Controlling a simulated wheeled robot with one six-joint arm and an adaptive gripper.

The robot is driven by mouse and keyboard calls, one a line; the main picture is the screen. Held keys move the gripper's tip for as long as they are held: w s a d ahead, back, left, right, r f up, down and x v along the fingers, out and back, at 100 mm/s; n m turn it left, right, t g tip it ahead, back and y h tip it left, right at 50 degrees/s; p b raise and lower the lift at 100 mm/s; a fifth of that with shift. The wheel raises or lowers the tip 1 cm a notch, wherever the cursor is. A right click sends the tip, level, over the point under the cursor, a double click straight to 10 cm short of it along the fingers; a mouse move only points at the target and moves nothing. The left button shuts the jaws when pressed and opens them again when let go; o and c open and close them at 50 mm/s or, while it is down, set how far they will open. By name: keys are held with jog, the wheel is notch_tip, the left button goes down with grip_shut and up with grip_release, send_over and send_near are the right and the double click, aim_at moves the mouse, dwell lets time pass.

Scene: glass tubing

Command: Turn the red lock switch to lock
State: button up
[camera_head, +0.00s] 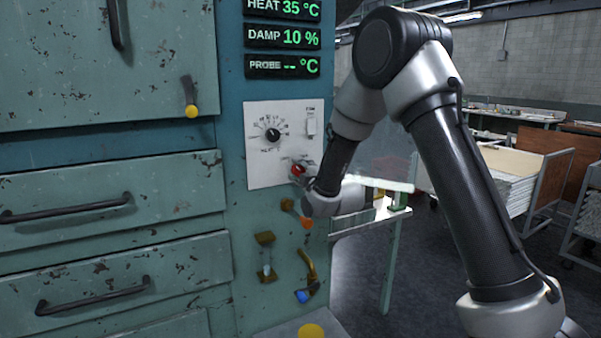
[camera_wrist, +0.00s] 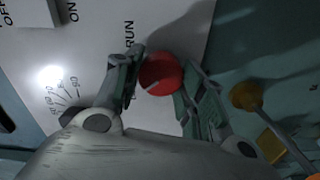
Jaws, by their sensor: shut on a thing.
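The red lock switch (camera_head: 297,170) is a round knob at the lower right of the white control plate (camera_head: 258,178). In the wrist view the red knob (camera_wrist: 161,74) sits between my two fingertips, with a pale line on its face near the lower left. My gripper (camera_wrist: 158,82) is shut on it, one finger on each side. The word RUN is printed beside the knob; I cannot see the word for lock. In the head view my gripper (camera_head: 300,176) is mostly hidden behind my wrist.
Above the knob are a black dial (camera_head: 273,135) and a white toggle switch (camera_head: 311,123). Below are an orange-tipped lever (camera_head: 305,222), a yellow-brown handle (camera_head: 265,239) and a blue-tipped lever (camera_head: 302,296). Drawers are on the left. A bench and racks stand at right.

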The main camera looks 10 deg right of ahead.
jog(key=shift+n, duration=0.3)
jog(key=o, duration=1)
jog(key=shift+a, duration=0.1)
jog(key=v, duration=1.2)
